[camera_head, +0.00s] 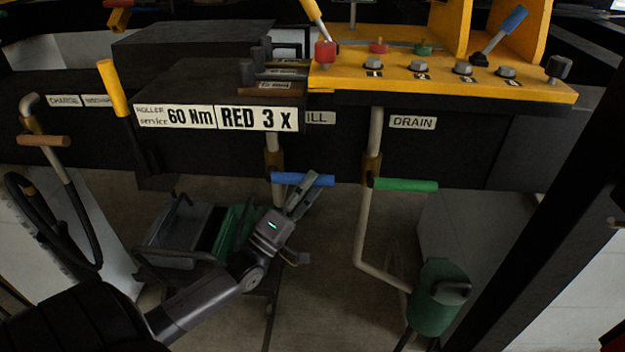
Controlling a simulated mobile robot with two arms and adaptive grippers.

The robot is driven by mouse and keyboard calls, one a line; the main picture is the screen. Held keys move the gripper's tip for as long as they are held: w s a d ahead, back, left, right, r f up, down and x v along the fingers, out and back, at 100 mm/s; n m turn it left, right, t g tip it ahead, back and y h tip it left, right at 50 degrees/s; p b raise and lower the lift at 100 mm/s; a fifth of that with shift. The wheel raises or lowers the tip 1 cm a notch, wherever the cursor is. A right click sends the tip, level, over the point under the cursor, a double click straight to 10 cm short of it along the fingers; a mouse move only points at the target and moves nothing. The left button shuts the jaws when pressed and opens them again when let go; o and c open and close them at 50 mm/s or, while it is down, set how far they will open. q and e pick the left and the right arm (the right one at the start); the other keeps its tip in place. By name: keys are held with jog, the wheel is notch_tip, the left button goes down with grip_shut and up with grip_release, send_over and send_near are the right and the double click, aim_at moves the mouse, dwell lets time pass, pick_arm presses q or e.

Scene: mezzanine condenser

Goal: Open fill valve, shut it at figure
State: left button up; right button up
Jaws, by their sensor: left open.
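The fill valve has a blue lever handle (290,178) that lies level across its vertical pipe (274,150). Its label (320,117) is partly hidden and reads "ILL". My left gripper (303,215) comes up from the lower left, with its jaws open. One finger reaches up over the right part of the blue handle in this view; I cannot tell whether it touches it. The other finger is lower, clear of the handle. No fill figure is readable here. My right gripper is not in view.
A green drain handle (405,185) sits to the right, above a green canister (437,300). A brown charge handle (43,141) and black hose (85,230) are at the left. A yellow bolted plate (440,75) with levers is above. A dark green-sided cart (180,232) stands behind my left arm.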

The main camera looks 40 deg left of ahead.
pick_arm(q)
jog(key=v, duration=1)
jog(key=shift+s+f, duration=0.1)
dwell(1.0)
notch_tip(320, 180, down, 22)
jog(key=m+g+y, duration=0.2)
jog(key=m+g, duration=0.1)
jog(key=g, duration=0.3)
jog(key=s+d+f+m+g, duration=0.1)
jog(key=s+f+m+g, duration=0.2)
jog(key=f, duration=0.6)
jog(key=s+d+f+m+g, duration=0.1)
jog(key=s+f+g, duration=0.2)
jog(key=s+f, duration=0.35)
jog(key=s+d+f+m+g, duration=0.4)
jog(key=s+d+f+g, duration=0.1)
jog(key=s+f, duration=0.5)
jog(key=s+d+f+m+g, duration=0.4)
jog(key=s+f, duration=0.6)
jog(key=s, duration=0.4)
jog(key=shift+s+d+f+g, duration=0.35)
jog(key=shift+d+g, duration=0.35)
jog(key=shift+d, duration=0.35)
jog(key=shift+s, duration=0.1)
jog(key=shift+c, duration=0.9)
